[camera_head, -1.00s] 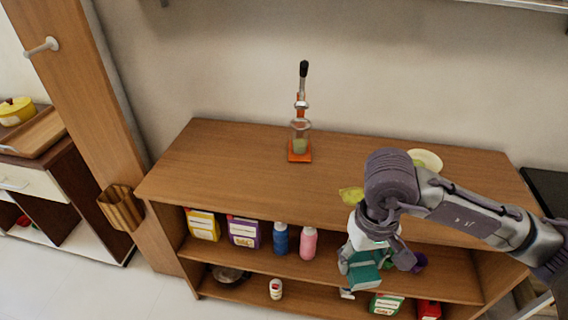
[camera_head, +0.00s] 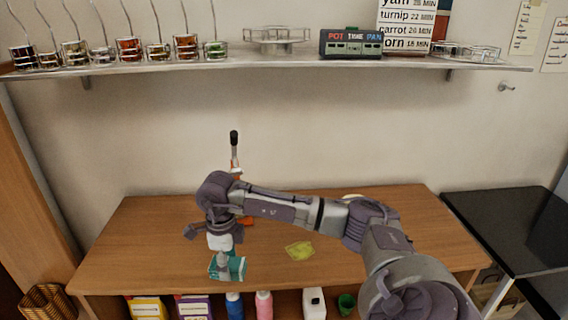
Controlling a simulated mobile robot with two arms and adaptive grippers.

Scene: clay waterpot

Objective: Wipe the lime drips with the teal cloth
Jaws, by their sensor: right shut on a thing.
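My right gripper (camera_head: 226,262) points down over the front left part of the wooden counter, shut on the teal cloth (camera_head: 236,268). The cloth shows below and beside the fingers; I cannot tell whether it touches the counter. A yellow-green patch (camera_head: 300,250), the lime drips, lies on the counter to the right of the cloth, apart from it. Behind my arm stands a press with a black handle (camera_head: 234,138) and an orange base (camera_head: 249,221); its middle is mostly hidden. My left gripper is out of view.
The counter (camera_head: 140,235) is bare at the left. Bottles and boxes, among them a pink bottle (camera_head: 264,304), stand on the shelf below its front edge. A wall shelf (camera_head: 300,66) with jars hangs above. A black-topped table (camera_head: 510,225) stands at the right.

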